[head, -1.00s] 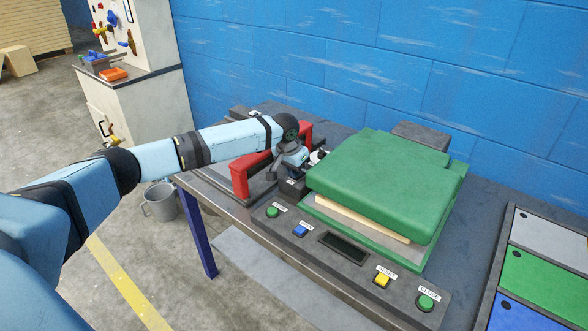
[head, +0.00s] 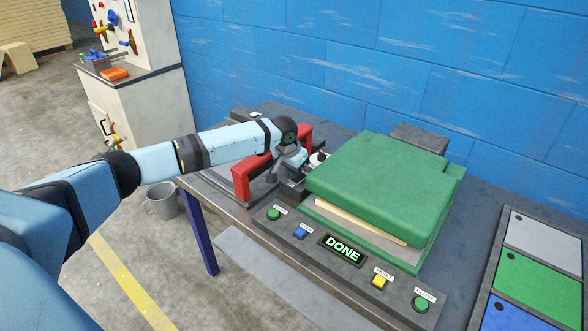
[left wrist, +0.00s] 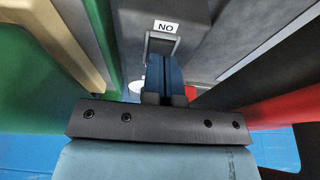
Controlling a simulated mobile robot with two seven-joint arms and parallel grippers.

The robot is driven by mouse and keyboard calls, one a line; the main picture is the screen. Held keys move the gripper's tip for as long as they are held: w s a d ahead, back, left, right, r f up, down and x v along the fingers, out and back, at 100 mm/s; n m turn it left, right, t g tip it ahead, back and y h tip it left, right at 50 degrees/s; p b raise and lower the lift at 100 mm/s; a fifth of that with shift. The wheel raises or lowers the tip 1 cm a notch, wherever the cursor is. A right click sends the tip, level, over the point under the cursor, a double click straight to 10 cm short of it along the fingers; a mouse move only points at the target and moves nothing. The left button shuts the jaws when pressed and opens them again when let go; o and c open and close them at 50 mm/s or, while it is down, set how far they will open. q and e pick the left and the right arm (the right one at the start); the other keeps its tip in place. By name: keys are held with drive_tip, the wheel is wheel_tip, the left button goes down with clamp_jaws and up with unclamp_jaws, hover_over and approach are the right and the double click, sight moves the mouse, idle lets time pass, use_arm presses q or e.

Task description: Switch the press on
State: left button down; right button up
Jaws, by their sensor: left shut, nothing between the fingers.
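The press (head: 375,185) has a green padded upper part, closed down over a pale board. Its front panel carries a lit display (head: 342,249) that reads DONE in green. My left gripper (head: 290,187) is shut and empty at the press's left side, between it and a red handle-shaped frame (head: 241,183). In the left wrist view, its fingers (left wrist: 163,78) point at a grey bracket-like part (left wrist: 160,45) below a label that reads "NO" (left wrist: 166,27). I cannot tell whether they touch it. My right gripper is out of view.
The panel has a green button (head: 273,214), a blue one (head: 300,232), a yellow one (head: 379,282) and another green one (head: 421,304). A sectioned tray (head: 507,232) is at the right. A blue wall (head: 300,60) stands behind. A grey bucket (head: 161,200) is on the floor.

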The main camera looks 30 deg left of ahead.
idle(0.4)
use_arm(q)
drive_tip(key=p+v, duration=0.2)
drive_tip(key=p, duration=0.1)
drive_tip(key=p+v, duration=0.2)
drive_tip(key=shift+w+r, duration=0.25)
drive_tip(key=shift+w, duration=0.1)
drive_tip(key=s+v, duration=0.2)
drive_tip(key=v, duration=0.7)
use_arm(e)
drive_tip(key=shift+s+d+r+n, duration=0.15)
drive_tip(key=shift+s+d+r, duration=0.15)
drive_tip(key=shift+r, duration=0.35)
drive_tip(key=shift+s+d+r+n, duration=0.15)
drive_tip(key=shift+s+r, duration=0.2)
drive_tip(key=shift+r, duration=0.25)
use_arm(q)
drive_tip(key=shift+s+a+f, duration=0.1)
drive_tip(key=shift+s+f, duration=0.05)
